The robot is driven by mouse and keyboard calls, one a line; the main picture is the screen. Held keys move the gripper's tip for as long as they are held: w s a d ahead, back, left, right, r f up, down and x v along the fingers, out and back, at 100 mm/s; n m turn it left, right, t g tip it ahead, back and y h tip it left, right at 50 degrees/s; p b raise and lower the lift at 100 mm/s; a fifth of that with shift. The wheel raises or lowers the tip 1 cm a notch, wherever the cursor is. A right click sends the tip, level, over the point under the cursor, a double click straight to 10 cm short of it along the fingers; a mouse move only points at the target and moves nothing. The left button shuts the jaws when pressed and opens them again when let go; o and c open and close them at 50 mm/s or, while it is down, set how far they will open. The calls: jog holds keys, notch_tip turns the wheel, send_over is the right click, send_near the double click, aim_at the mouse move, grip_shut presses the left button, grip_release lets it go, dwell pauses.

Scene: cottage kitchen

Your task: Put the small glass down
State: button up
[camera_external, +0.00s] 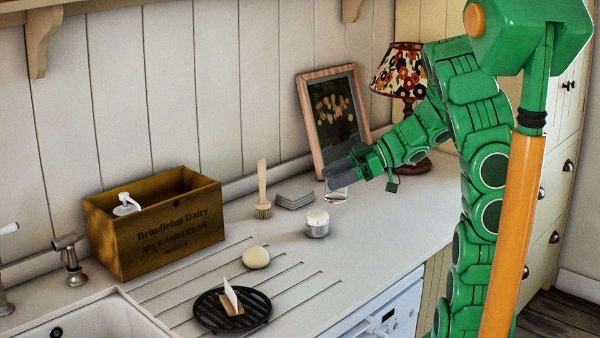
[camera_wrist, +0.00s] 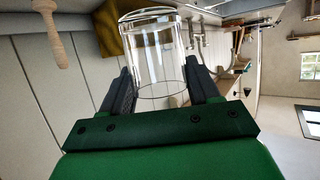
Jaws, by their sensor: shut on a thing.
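The small clear glass (camera_wrist: 155,55) is between the two dark fingers of my gripper (camera_wrist: 163,90) in the wrist view, which looks upside down. My gripper (camera_external: 338,181) is shut on it. In the external view the glass (camera_external: 337,194) shows faintly below the fingertips, low over the back part of the white counter (camera_external: 385,210). The fingers partly cover it, and I cannot tell whether its base touches the counter.
Grey coasters (camera_external: 295,199), a wooden brush (camera_external: 263,190) and a lidded jar (camera_external: 317,223) stand close left of the glass. A framed picture (camera_external: 334,120) leans behind it; a lamp (camera_external: 398,72) stands behind my arm. A wooden crate (camera_external: 155,225) is farther left. Counter right of the jar is clear.

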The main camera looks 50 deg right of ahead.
jog(key=s+d+f+m+t+h, duration=0.1)
jog(key=s+d, duration=0.2)
jog(key=s, duration=0.7)
jog(key=s+d+m+t, duration=0.1)
jog(key=s+d, duration=0.2)
jog(key=s, duration=0.7)
jog(key=shift+g+h, duration=0.3)
jog(key=shift+w+d+f, duration=1.05)
jog(key=shift+w+f, duration=0.65)
jog(key=shift+w, duration=0.3)
jog(key=shift+w+d+f, duration=1.05)
jog(key=shift+w+f, duration=0.7)
jog(key=shift+w, duration=0.2)
jog(key=shift+w+d+f, duration=1.05)
jog(key=shift+w+f, duration=0.65)
jog(key=shift+w, duration=0.3)
jog(key=shift+f, duration=1.5)
jog(key=o, duration=1.2)
jog(key=shift+f, duration=0.1)
jog(key=shift+c, duration=0.2)
